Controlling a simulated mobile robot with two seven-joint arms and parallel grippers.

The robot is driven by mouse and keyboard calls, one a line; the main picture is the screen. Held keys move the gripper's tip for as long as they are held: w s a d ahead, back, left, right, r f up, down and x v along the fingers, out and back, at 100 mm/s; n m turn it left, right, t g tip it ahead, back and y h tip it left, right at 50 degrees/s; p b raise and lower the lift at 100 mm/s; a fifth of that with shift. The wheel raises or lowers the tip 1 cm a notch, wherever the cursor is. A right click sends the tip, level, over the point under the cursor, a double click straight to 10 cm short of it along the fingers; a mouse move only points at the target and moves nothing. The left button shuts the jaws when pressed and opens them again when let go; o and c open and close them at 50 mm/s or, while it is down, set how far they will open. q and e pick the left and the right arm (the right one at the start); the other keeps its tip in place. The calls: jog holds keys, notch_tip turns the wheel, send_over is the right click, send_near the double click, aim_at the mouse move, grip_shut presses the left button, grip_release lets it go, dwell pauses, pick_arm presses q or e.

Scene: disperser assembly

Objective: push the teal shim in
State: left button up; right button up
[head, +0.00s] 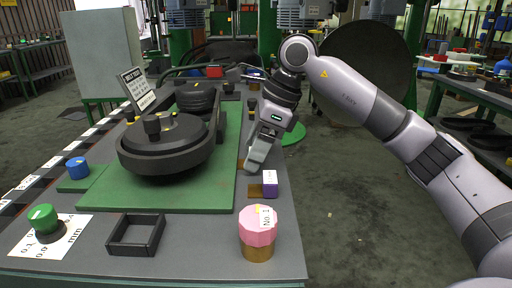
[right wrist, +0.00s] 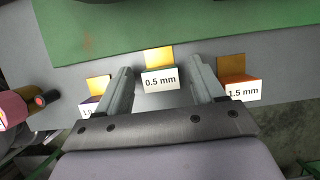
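In the right wrist view, a holder labelled 0.5 mm (right wrist: 160,80) with a yellow-gold plate stands between and just beyond my right gripper's fingertips. My right gripper (right wrist: 160,68) is open, with nothing visibly held. In the head view it (head: 256,166) points down at the bench's right edge, just behind a purple block (head: 270,178) with a white label. A holder labelled 1.5 mm (right wrist: 243,90) is right of the fingers, and a partly hidden labelled holder (right wrist: 90,107) is left of them. My left gripper is not in view.
A dark round machine (head: 165,150) sits on a green plate (head: 200,197). A pink-topped jar (head: 258,226), an empty black square tray (head: 135,235), a green knob (head: 43,218) and a blue knob (head: 78,167) are on the bench. Bare bench lies between tray and jar.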

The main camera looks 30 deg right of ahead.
jog(key=p+v, duration=0.1)
jog(key=v, duration=0.6)
dwell(0.6)
